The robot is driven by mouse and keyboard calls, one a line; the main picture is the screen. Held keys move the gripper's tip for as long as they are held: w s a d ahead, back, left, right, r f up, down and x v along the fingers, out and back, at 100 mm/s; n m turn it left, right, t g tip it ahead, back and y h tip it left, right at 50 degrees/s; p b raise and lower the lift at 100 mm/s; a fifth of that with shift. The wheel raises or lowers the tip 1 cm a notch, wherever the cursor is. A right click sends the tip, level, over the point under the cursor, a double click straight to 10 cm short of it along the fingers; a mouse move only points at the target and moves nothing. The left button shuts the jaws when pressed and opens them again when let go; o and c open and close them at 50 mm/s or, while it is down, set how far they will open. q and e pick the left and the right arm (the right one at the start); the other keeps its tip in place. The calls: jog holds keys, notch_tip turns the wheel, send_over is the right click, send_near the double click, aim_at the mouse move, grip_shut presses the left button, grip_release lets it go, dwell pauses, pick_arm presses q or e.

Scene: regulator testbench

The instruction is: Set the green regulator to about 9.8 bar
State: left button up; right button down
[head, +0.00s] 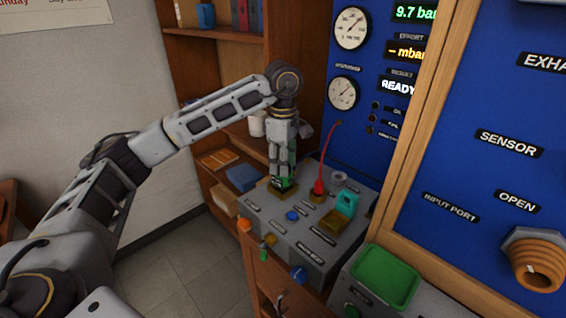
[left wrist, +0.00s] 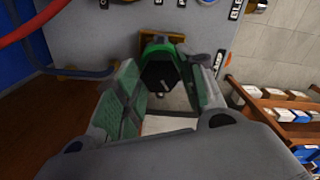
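The green regulator (head: 284,184) stands on the grey testbench panel (head: 262,213), mostly hidden by my left gripper. My left gripper (head: 283,170) points down over it. In the left wrist view, the regulator's dark-faced green knob (left wrist: 160,66) sits between the two fingers of my left gripper (left wrist: 163,78), with a finger close against each side. The fingers look closed on it, though the contact is partly hidden. The pressure display (head: 415,12) reads 9.7 bar, cut off at its right end. My right gripper is not in view.
A red knob with a hose (head: 318,187) and a teal part (head: 347,203) stand right of the regulator. Gauges (head: 351,28) and a READY display (head: 398,87) are on the blue wall. A green tray (head: 385,277) is at lower right. Wooden shelves (head: 215,62) stand behind.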

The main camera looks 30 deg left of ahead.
pick_arm(q)
jog(key=shift+o, duration=1)
notch_tip(320, 180, up, 12)
jog(key=shift+f, duration=0.15)
dwell(0.6)
dwell(0.8)
